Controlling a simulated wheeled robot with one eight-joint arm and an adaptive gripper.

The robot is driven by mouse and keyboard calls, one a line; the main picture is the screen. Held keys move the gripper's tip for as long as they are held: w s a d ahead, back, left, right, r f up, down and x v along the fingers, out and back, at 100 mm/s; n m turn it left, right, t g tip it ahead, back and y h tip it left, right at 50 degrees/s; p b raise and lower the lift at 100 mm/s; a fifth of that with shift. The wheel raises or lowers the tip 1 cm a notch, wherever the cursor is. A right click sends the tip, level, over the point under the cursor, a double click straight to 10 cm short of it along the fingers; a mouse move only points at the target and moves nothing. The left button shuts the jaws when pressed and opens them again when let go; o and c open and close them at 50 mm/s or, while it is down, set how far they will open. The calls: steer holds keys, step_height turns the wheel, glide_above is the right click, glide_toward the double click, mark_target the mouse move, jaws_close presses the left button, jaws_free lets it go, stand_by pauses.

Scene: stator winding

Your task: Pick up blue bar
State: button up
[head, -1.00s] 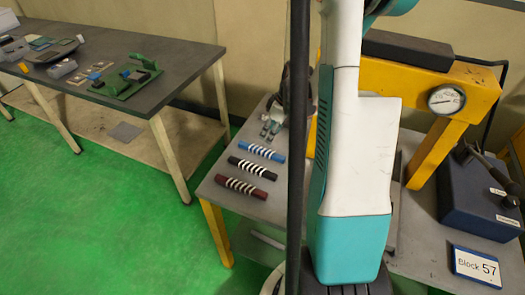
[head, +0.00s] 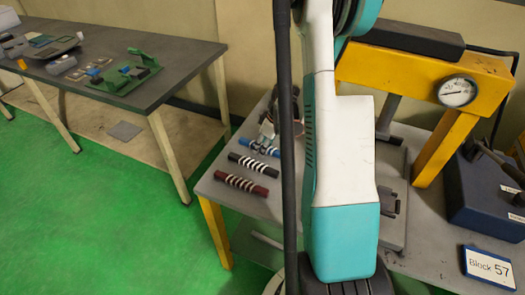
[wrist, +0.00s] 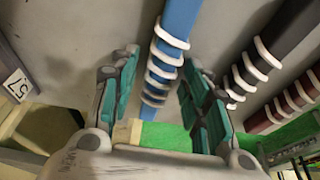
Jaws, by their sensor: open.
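The blue bar (head: 250,144), with white rings around it, lies on the grey table at the left of the head view. My gripper (wrist: 162,66) is open, with a teal-padded finger on either side of the blue bar (wrist: 180,22) in the wrist view. I see no clear contact between the pads and the bar. In the head view my gripper (head: 267,132) is at the blue bar and covers part of it; my arm hides more of that area.
A black bar (head: 253,166) and a dark red bar (head: 240,184) lie beside the blue one, both ringed in white. A yellow press frame (head: 430,78) with a gauge and a blue box (head: 485,195) stand to the right. A "Block 57" sign (head: 489,266) is at the front right.

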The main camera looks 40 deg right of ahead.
steer(key=shift+c, duration=0.5)
jaws_close()
steer(key=shift+r, duration=0.15)
